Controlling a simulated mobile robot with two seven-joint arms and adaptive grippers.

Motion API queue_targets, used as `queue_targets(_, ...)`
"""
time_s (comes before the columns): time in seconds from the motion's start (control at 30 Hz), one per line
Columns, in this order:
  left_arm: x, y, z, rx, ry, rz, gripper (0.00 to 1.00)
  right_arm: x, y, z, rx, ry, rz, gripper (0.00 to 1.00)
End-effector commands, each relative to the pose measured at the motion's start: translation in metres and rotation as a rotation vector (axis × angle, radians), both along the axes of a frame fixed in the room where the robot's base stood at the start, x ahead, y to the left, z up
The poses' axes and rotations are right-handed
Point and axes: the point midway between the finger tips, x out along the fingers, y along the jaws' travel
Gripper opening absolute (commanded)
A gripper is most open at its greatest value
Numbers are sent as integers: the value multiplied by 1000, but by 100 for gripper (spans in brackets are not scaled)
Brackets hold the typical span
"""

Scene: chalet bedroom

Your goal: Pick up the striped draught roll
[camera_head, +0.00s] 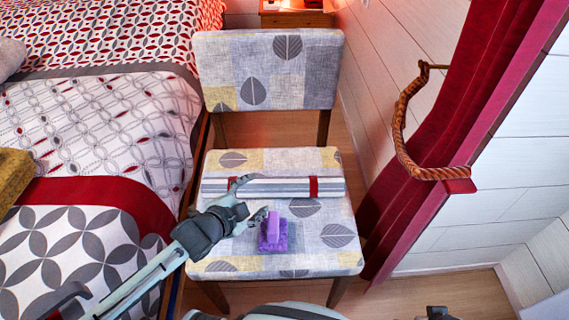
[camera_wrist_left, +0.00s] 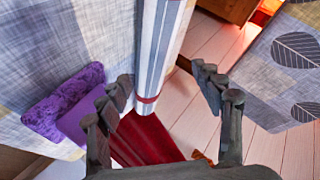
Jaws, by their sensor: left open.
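The striped draught roll (camera_head: 270,188) lies across the chair seat (camera_head: 215,262), grey and white striped with red bands near its ends. My left gripper (camera_head: 258,195) is open at the roll's left part; in the head view one finger overlaps the roll and the other is on its near side. In the left wrist view the roll (camera_wrist_left: 162,45) runs down from the top edge between the open fingers (camera_wrist_left: 161,74), with a red band near its lower end. I see no clear grip on it. My right gripper does not show.
The chair back (camera_head: 310,75) rises behind. A bed (camera_head: 90,120) stands left; a red curtain (camera_head: 440,140) with a rope tieback hangs right.

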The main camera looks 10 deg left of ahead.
Motion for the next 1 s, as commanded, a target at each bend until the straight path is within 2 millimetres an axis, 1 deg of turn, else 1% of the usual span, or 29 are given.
queue_targets(0.03,-2,1,-3,11,4,-18,66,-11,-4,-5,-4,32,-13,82)
queue_targets(0.17,0,-1,-12,-1,7,-32,66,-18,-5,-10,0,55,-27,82)
queue_targets(0.47,28,-11,-31,-5,8,-32,66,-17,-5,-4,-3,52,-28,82)
queue_targets(0.6,46,-18,-42,-5,8,-32,66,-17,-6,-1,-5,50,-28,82)
queue_targets(0.7,55,-20,-48,-6,8,-32,66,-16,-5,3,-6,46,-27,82)
queue_targets(0.8,58,-21,-51,-5,10,-33,66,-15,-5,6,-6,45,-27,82)
queue_targets(1.0,59,-20,-51,-4,10,-33,66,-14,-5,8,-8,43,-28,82)
